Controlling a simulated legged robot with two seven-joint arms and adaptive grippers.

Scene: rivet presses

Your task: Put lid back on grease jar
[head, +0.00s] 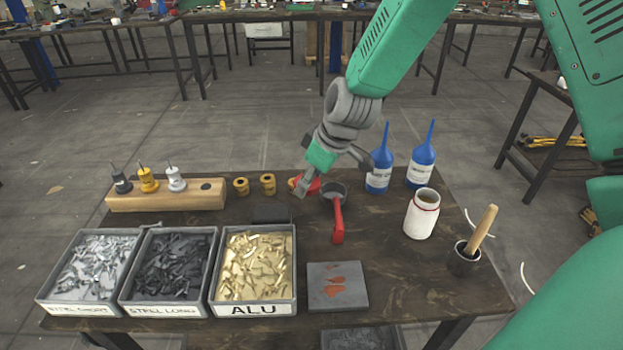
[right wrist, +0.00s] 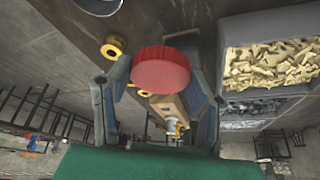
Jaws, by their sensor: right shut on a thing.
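My right gripper (head: 328,180) is shut on a round red lid (head: 314,187) above the back middle of the table. In the right wrist view the lid (right wrist: 160,67) sits between the two fingers (right wrist: 163,95). The grease jar (head: 421,216) is white with a red ring near its neck. It stands upright and open on the right side of the table, to the right of my gripper and nearer the front. My left gripper is not in view.
Two blue bottles (head: 422,166) stand behind the jar. A black cup (head: 464,260) with a wooden handle stands to its right. A red-handled tool (head: 337,222) lies below my gripper. A grey stained plate (head: 337,286) and bins (head: 253,310) are in front.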

